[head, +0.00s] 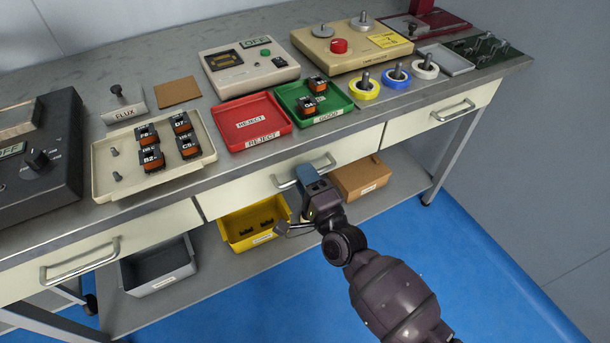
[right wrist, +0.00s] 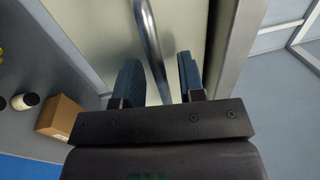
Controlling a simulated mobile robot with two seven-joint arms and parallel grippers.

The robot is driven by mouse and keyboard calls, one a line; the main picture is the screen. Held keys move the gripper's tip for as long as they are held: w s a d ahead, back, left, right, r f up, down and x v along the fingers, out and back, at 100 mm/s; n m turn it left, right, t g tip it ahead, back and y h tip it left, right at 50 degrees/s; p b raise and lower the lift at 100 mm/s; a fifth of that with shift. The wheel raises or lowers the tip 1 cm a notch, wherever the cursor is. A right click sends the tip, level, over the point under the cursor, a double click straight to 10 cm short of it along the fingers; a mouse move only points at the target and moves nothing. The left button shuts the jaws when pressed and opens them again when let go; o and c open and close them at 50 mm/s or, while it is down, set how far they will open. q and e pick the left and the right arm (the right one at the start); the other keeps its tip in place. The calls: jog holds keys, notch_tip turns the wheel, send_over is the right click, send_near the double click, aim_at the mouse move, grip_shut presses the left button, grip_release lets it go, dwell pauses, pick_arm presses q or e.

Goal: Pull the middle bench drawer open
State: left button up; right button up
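The middle bench drawer (head: 245,190) has a cream front under the worktop and looks shut, level with its neighbours. Its metal bar handle (head: 285,183) is partly hidden behind my right gripper (head: 308,176). In the right wrist view the handle (right wrist: 151,40) runs between the two blue fingers of my right gripper (right wrist: 160,78). The fingers are apart, with a gap visible on each side of the bar. The drawer front (right wrist: 105,35) fills the view behind it. My left gripper is not in view.
Below the drawer, a yellow bin (head: 253,228), a grey bin (head: 158,268) and a cardboard box (head: 362,178) stand on the lower shelf (head: 215,280). Red (head: 253,122) and green (head: 322,112) trays sit above on the worktop. Blue floor (head: 480,260) lies open in front.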

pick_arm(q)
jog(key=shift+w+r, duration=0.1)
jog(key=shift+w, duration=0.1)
pick_arm(e)
jog(key=shift+w+a, duration=0.1)
jog(key=shift+w, duration=0.05)
grip_shut()
pick_arm(q)
jog(key=p, duration=0.1)
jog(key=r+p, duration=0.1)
jog(key=p, duration=0.1)
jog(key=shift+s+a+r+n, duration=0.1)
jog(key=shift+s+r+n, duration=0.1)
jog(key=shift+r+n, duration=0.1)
pick_arm(e)
jog(key=r+v, duration=0.2)
jog(key=v, duration=1.3)
jog(key=r+v, duration=0.3)
jog(key=v, duration=1.2)
jog(key=shift+s+d+r, duration=0.25)
jog(key=shift+s+d, duration=0.1)
jog(key=shift+s, duration=0.2)
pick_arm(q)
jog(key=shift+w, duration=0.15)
